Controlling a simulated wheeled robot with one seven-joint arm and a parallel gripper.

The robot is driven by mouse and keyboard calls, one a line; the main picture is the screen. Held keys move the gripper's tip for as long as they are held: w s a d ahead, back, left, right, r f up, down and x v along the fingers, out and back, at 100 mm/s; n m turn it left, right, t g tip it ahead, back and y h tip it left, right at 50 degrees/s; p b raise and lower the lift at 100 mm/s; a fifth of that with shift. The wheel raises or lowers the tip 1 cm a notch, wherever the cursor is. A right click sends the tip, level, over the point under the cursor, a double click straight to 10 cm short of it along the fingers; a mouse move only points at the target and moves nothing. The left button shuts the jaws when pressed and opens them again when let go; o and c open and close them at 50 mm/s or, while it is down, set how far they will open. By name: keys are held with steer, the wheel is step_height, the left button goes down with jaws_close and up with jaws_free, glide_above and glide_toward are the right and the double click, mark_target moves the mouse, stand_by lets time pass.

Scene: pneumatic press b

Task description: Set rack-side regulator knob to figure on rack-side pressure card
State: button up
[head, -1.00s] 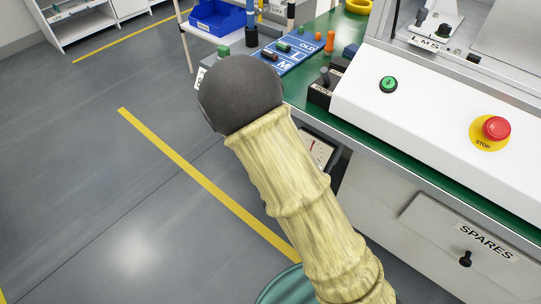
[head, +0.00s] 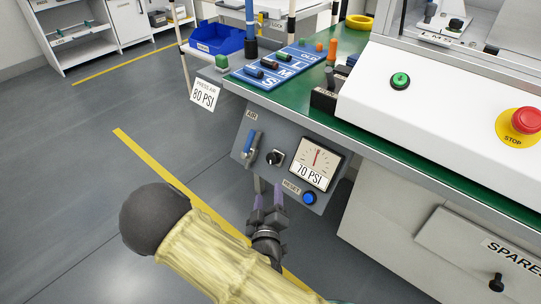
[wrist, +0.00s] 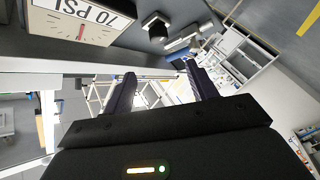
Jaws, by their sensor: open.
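A grey air panel (head: 242,153) hangs under the green table's front edge. It carries a small black regulator knob (head: 274,158) with a pale mark, between a blue valve lever and a square gauge (head: 318,162) labelled 70 PSI. A white press air card (head: 204,95), which appears to read 80 PSI, hangs at the table's left corner. My gripper (head: 269,194) is open and empty, just below the knob in the head view and apart from it. In the wrist view, the knob (wrist: 157,27) shows above the fingers (wrist: 161,88), and the gauge (wrist: 70,25) is at upper left.
The blue lever (head: 249,147) sits left of the knob, and a blue reset button (head: 309,198) sits below the gauge. A white console with a red stop button (head: 525,120) stands on the table at right. The floor at left is clear.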

mark_target(270, 159)
steer(key=w+b, duration=0.9)
steer(key=w, duration=0.8)
steer(key=shift+w, duration=0.2)
steer(key=shift+c, duration=0.3)
steer(key=c, duration=0.9)
